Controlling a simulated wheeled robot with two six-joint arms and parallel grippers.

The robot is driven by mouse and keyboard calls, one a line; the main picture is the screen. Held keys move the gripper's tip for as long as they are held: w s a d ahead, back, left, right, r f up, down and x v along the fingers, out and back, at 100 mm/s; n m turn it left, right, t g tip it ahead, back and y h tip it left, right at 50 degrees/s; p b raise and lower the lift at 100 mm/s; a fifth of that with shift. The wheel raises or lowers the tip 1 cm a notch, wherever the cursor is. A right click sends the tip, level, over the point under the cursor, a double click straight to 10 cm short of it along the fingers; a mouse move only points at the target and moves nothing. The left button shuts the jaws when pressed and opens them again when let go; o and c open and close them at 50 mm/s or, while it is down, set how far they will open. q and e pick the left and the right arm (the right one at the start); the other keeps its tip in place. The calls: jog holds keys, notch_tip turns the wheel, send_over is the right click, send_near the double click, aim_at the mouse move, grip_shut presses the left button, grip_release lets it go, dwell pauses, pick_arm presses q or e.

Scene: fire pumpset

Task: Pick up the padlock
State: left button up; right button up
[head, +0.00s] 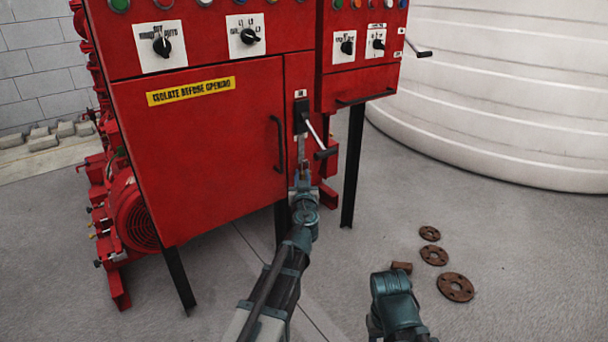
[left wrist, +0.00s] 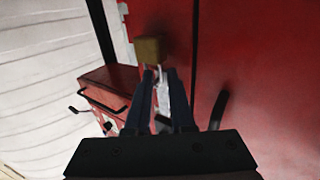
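The padlock (left wrist: 148,50) shows in the left wrist view as a small brass-coloured block against the red cabinet door. It lies just beyond my left fingertips. My left gripper (left wrist: 160,74) has its two dark fingers apart, with a pale metallic piece visible between them. I cannot tell whether the fingers touch the padlock. In the head view my left gripper (head: 302,177) is raised to the door's right side, below the black isolator switch and its lever (head: 316,134). The padlock cannot be made out there.
The red cabinet (head: 200,150) carries a curved door handle (head: 278,143) left of my left gripper. A smaller red panel (head: 358,85) is to the right. Several rusty flanges (head: 455,287) lie on the floor at right, near a large white tank (head: 500,100).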

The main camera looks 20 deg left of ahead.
pick_arm(q)
jog(key=shift+w+a, duration=0.25)
jog(key=shift+w, duration=0.45)
jog(key=shift+c, duration=0.4)
grip_shut()
dwell(0.5)
